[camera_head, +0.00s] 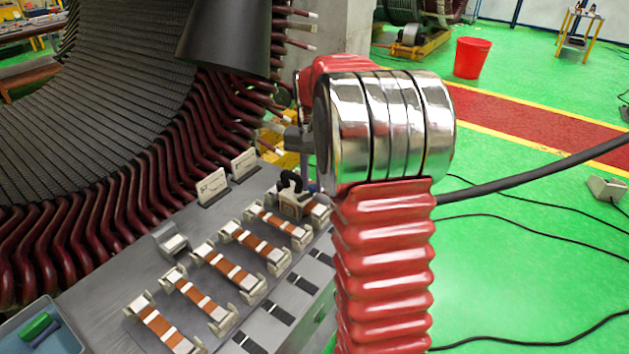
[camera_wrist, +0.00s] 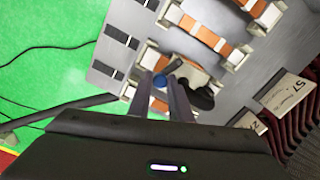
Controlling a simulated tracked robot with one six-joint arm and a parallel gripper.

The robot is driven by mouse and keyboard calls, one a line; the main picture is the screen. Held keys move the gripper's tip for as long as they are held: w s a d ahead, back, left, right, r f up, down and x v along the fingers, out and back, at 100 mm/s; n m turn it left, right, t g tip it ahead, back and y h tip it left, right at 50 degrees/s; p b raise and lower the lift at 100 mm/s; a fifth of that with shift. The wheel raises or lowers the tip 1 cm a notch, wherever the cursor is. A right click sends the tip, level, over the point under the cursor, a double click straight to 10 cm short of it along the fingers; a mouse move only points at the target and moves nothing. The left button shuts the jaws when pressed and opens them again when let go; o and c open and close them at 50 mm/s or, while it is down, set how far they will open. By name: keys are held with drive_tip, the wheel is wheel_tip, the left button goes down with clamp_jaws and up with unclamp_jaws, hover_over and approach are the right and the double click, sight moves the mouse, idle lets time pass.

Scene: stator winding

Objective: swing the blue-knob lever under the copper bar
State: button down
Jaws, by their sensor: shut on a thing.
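The blue knob (camera_wrist: 160,82) of the lever shows between my two fingertips in the wrist view. My gripper (camera_wrist: 160,97) is shut on it. The lever's arm below the knob is hidden by the fingers. The copper bar (camera_wrist: 176,68) at this end of the row lies just beyond the knob, partly covered by a pale block with a black curved handle (camera_wrist: 202,97). In the head view, this copper bar (camera_head: 318,211) and the black handle (camera_head: 290,182) stand beside my red arm, which mostly hides my gripper and the knob.
Several other copper bars in pale holders (camera_head: 255,244) line the grey bench (camera_head: 150,275). Two white signs (camera_head: 212,187) stand behind them, near the stator coils (camera_head: 110,190). A blue tray (camera_head: 45,330) sits at lower left. Green floor lies beyond the bench.

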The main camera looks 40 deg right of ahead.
drive_tip(key=c, duration=1.6)
unclamp_jaws()
drive_tip(key=shift+r, duration=0.1)
wheel_tip(320, 180, up, 14)
drive_tip(key=shift+f, duration=0.25)
